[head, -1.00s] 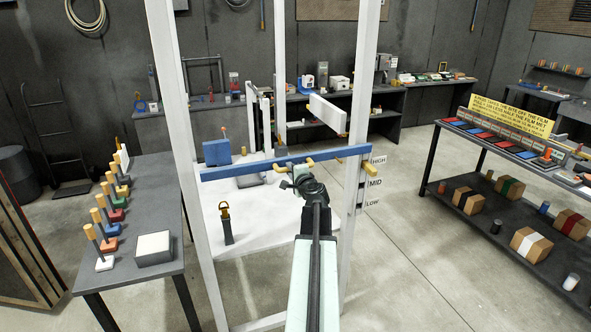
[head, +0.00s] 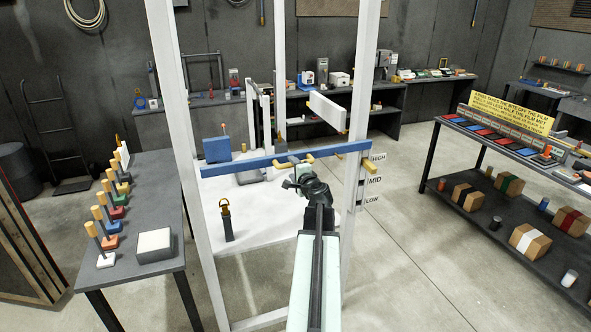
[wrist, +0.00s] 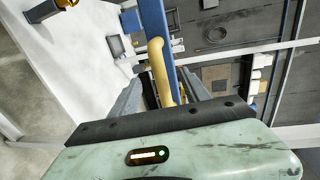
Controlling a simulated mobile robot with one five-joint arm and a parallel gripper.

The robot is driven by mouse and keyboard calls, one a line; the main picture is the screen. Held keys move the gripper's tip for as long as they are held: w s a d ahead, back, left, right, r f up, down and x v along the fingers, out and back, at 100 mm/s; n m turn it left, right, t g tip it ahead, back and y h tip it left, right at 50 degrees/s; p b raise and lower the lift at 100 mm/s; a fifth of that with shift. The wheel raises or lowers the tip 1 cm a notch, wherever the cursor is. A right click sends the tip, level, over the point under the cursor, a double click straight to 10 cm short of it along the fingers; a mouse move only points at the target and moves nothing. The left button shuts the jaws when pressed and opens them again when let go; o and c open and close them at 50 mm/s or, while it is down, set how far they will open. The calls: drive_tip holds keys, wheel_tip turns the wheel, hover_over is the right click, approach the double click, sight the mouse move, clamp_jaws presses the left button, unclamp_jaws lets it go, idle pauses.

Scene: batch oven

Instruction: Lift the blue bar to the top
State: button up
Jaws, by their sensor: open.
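The blue bar (head: 240,164) lies across the white frame between its two posts, its right end beside the HIGH label (head: 378,157). It slants slightly up to the right in the head view. A yellow handle (head: 309,158) sits on its middle. My gripper (head: 299,180) is just in front of and below the handle, open. In the wrist view the yellow handle (wrist: 160,68) and the blue bar (wrist: 154,25) run up from between the open fingers (wrist: 163,92). The head view hides whether the fingers touch the handle.
White posts (head: 181,130) (head: 357,110) stand on both sides of my arm. MID and LOW labels are on the right post. A table with yellow-topped pegs (head: 110,240) stands left, and a dark shelf with boxes (head: 440,205) stands right.

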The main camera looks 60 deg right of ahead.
drive_tip(key=v, duration=0.5)
drive_tip(key=shift+s+a+p, duration=0.15)
drive_tip(key=shift+s+p, duration=0.05)
drive_tip(key=shift+p, duration=0.15)
idle(0.4)
